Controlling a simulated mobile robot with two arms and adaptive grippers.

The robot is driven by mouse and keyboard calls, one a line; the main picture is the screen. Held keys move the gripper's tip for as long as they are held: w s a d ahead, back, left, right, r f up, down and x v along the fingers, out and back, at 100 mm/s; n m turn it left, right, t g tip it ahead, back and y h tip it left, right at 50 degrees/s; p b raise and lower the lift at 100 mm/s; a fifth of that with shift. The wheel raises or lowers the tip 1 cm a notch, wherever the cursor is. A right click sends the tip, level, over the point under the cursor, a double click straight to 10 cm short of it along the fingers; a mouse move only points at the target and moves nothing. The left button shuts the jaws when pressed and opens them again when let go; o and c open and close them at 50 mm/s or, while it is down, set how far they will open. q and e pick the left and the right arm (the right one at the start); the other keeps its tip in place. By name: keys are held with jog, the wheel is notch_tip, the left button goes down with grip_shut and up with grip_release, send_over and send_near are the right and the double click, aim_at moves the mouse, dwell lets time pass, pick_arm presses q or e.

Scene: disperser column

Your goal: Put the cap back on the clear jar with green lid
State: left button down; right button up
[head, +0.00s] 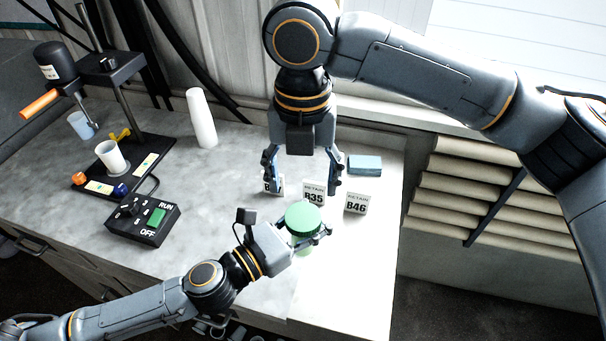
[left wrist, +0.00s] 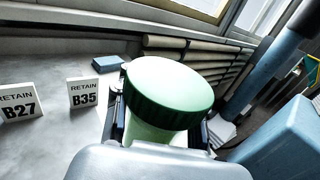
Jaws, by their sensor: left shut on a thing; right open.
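The clear jar (head: 305,248) shows below its green lid (head: 304,217), and the lid sits on top of it. My left gripper (head: 312,238) is shut around the jar just under the lid. In the left wrist view the green lid (left wrist: 172,88) fills the middle, with the pale jar body (left wrist: 155,135) below it between my fingers. The lid looks slightly tilted there; I cannot tell if it is fully seated. My right gripper (head: 303,180) is open and empty above and behind the lid, fingers pointing down, apart from it.
Tent labels B35 (head: 314,194) and B46 (head: 356,203) stand behind the jar, with a partly hidden one to the left. A blue block (head: 365,164) lies behind them. The disperser stand (head: 120,110), switch box (head: 143,222) and white cylinder (head: 201,118) are left. The counter's right edge is close.

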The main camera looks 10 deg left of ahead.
aim_at(303, 216)
jog(key=shift+r+n, duration=0.1)
jog(key=shift+n, duration=1)
jog(key=shift+f, duration=4.05)
